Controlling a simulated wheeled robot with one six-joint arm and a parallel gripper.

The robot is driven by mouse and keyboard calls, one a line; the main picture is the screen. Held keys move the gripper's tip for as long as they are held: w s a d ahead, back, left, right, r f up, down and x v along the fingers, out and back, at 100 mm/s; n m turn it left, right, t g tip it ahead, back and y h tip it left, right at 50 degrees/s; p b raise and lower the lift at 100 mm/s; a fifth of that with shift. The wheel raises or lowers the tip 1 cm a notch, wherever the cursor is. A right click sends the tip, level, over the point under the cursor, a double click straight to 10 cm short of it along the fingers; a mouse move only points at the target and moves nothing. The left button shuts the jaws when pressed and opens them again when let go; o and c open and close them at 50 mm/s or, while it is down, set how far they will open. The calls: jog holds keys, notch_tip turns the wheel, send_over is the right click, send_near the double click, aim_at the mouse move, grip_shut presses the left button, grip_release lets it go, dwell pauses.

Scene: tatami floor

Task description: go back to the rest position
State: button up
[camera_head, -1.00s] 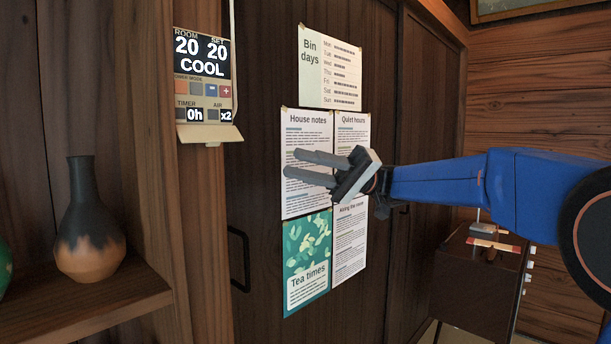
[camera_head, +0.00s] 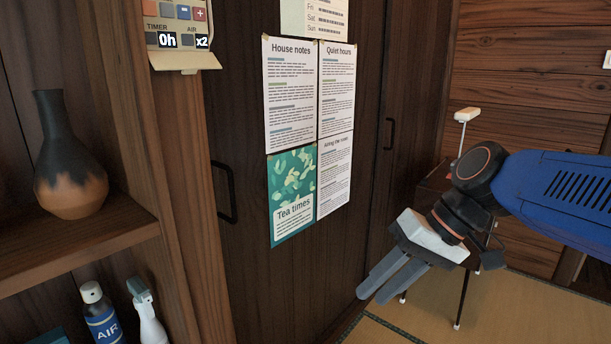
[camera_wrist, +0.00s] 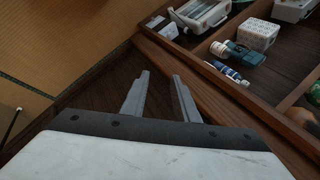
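My gripper (camera_head: 373,294) is in the lower right of the head view, on the end of my blue arm. It points down and left, in front of the dark wooden doors, with clear space around it. In the wrist view the two grey fingers (camera_wrist: 160,77) stand apart with nothing between them. The gripper is open and empty.
A wall control panel (camera_head: 182,40) is cut off at the top left. Papers (camera_head: 291,95) hang on the doors. A dark vase (camera_head: 70,165) stands on the left shelf, with bottles (camera_head: 103,322) below. A small dark table stands behind my arm. The wrist view shows a wooden shelf unit (camera_wrist: 205,67) holding several items.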

jog(key=s+d+f+m+t+h, duration=0.1)
jog(key=s+d+f+t+h, duration=0.1)
jog(key=d+f, duration=0.3)
jog(key=s+d+f+m+t+h, duration=0.1)
jog(key=s+d+f+h, duration=0.3)
jog(key=d, duration=0.7)
notch_tip(320, 180, down, 2)
jog(key=shift+f+t+h, duration=0.1)
jog(key=shift+t+h, duration=0.3)
jog(key=shift+t, duration=0.1)
